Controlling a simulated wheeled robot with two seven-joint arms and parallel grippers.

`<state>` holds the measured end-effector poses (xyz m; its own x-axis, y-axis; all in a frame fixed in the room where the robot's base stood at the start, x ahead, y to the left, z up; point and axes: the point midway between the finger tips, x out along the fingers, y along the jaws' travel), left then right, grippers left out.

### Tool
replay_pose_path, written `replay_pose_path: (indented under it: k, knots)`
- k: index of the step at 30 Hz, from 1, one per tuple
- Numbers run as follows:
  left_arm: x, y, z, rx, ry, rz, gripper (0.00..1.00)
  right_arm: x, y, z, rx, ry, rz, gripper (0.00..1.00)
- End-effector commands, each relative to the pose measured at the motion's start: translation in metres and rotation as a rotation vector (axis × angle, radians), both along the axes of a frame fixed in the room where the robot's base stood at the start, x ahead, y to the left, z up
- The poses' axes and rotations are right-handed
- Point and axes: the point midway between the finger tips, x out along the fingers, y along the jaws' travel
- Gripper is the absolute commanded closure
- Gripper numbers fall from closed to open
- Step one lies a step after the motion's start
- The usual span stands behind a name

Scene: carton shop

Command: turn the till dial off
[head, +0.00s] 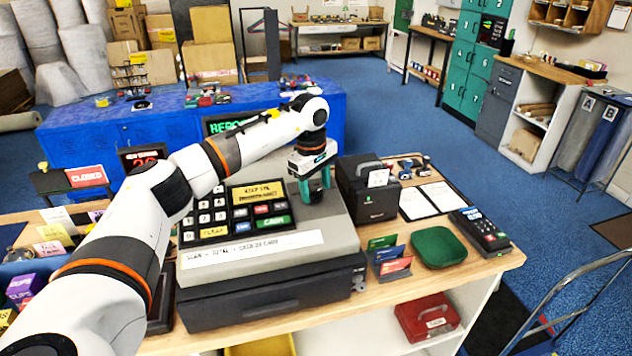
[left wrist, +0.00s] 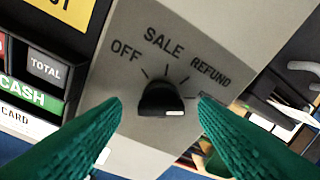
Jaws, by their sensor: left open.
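The till (head: 335,232) stands on the wooden counter, its keypad to the left of my left gripper (head: 315,183). The till dial (left wrist: 160,97) is a black knob on the grey panel in the left wrist view. Labels OFF, SALE, REFUND and a partly covered one curve above it. A white mark shows at the knob's lower right edge; I cannot tell which label it selects. My left gripper (left wrist: 160,104) is open, with one green finger on each side of the knob. Contact is not clear. In the head view the gripper largely hides the dial. My right gripper is out of view.
A black card box (head: 368,195) stands close to the right of the gripper. Farther right are a green tray (head: 438,247), small coloured cards (head: 390,258) and a card terminal (head: 480,232). The till drawer (head: 265,300) faces the front.

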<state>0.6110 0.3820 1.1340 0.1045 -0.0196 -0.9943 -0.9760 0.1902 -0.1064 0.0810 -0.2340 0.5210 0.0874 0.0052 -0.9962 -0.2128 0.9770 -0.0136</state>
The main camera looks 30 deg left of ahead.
Motion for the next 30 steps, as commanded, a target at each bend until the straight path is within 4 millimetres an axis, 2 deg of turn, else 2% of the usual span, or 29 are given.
replay_pose_path:
  k: [10, 18, 30]
  knots:
    - [0.0006, -0.0005, -0.0039, 0.000, -0.001, 0.000, 0.47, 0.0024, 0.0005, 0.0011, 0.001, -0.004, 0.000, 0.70]
    - [0.0006, -0.0005, -0.0036, -0.001, -0.001, 0.000, 0.90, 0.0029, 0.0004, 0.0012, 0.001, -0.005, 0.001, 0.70]
    - [0.0004, -0.0006, -0.0046, -0.012, -0.014, 0.075, 0.90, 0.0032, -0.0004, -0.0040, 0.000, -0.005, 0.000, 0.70]
